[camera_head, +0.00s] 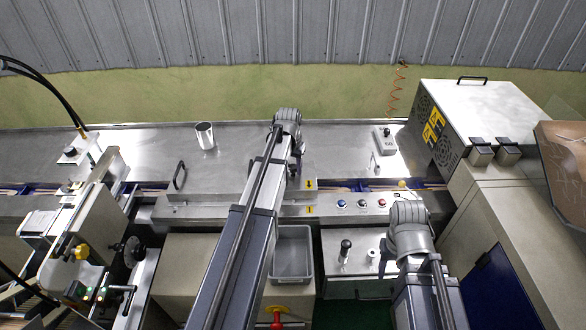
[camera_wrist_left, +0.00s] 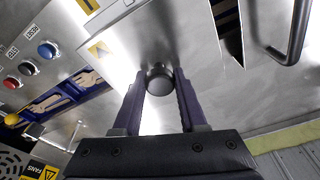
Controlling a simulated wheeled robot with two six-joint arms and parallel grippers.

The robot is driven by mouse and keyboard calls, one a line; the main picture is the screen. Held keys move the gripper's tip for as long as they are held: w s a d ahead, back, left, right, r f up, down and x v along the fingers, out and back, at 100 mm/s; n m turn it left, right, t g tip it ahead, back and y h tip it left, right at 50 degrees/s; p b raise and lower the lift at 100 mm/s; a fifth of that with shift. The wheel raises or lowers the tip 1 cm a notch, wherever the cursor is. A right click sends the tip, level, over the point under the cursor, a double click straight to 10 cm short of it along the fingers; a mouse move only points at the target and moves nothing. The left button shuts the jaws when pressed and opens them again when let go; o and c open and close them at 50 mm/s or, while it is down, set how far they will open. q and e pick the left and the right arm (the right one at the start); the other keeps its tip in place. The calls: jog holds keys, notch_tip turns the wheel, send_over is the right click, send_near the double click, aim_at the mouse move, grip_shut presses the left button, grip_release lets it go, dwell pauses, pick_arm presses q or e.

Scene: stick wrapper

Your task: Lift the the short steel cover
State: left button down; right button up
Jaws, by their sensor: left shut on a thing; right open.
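The short steel cover (camera_head: 264,197) lies along the middle of the machine in the head view, with yellow labels near its right end and my left arm across part of it. In the left wrist view, the steel cover (camera_wrist_left: 125,40) has a round dark knob (camera_wrist_left: 160,79) on it. My left gripper (camera_wrist_left: 155,85) is shut on this knob, one finger on each side. In the head view, my left gripper (camera_head: 296,168) is partly hidden beside its arm. I cannot tell whether the cover is raised. My right gripper (camera_head: 384,262) is open and mostly hidden, near the front right panel.
A row of push buttons (camera_head: 361,204) is right of the cover. A curved handle (camera_head: 179,175) stands at left. A metal cup (camera_head: 205,135) and a small control box (camera_head: 385,141) are on the steel top. A grey bin (camera_head: 293,253) is in front. A large machine housing (camera_head: 470,120) blocks the right.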

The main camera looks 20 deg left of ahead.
pick_arm(q)
notch_tip(320, 180, up, 9)
jog(key=p, duration=0.8)
jog(key=shift+s, duration=0.1)
